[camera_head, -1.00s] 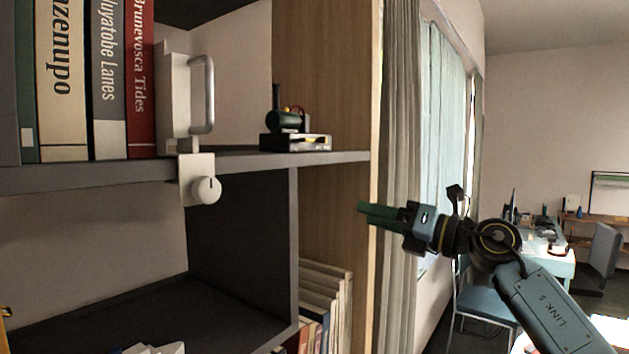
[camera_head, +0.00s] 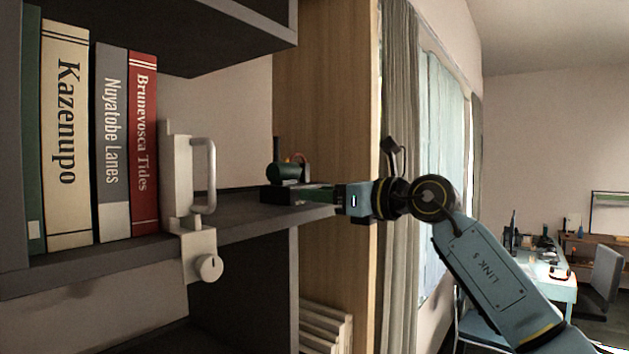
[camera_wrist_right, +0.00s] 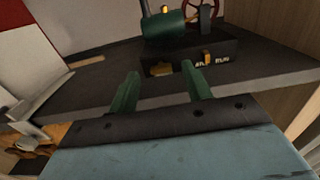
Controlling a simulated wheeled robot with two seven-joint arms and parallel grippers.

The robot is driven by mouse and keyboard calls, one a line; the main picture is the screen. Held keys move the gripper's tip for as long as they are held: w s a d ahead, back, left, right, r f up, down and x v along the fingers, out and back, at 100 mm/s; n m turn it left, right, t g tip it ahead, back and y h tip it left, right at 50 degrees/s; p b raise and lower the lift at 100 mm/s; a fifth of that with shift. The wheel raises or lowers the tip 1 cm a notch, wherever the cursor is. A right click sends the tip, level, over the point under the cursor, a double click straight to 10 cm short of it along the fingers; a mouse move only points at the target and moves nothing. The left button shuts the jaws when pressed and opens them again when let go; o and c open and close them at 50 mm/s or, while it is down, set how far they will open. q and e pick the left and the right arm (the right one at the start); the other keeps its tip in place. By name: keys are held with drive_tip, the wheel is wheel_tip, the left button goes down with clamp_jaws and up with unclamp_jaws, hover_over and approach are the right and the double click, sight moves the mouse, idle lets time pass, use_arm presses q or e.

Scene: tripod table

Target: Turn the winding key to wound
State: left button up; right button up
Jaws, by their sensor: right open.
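A small model engine with a green cylinder (camera_head: 284,174) on a dark base stands at the right end of the shelf. In the right wrist view, the green cylinder (camera_wrist_right: 162,27) and a red wheel (camera_wrist_right: 207,14) sit on the black base (camera_wrist_right: 225,52). A brass piece (camera_wrist_right: 160,69) and a small brass lever (camera_wrist_right: 206,57) are on the base's front, beside lettering that includes "RUN". I cannot tell which is the winding key. My right gripper (camera_wrist_right: 160,75) is open and empty, its green fingers pointing at the base's front, apparently short of it. My left gripper is out of view.
Books (camera_head: 143,145) and a white bookend with a handle and clamp knob (camera_head: 209,267) stand left of the engine. The dark shelf (camera_head: 240,221) has a front edge just under my fingers. A wooden side panel (camera_head: 325,100) closes the right side.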

drive_tip(key=shift+p+x, duration=0.3)
drive_tip(key=shift+x, duration=0.9)
drive_tip(key=c, duration=1)
drive_tip(key=shift+d+m, duration=0.1)
drive_tip(key=shift+m, duration=2.1)
drive_tip(key=o, duration=1)
drive_tip(key=shift+n, duration=0.3)
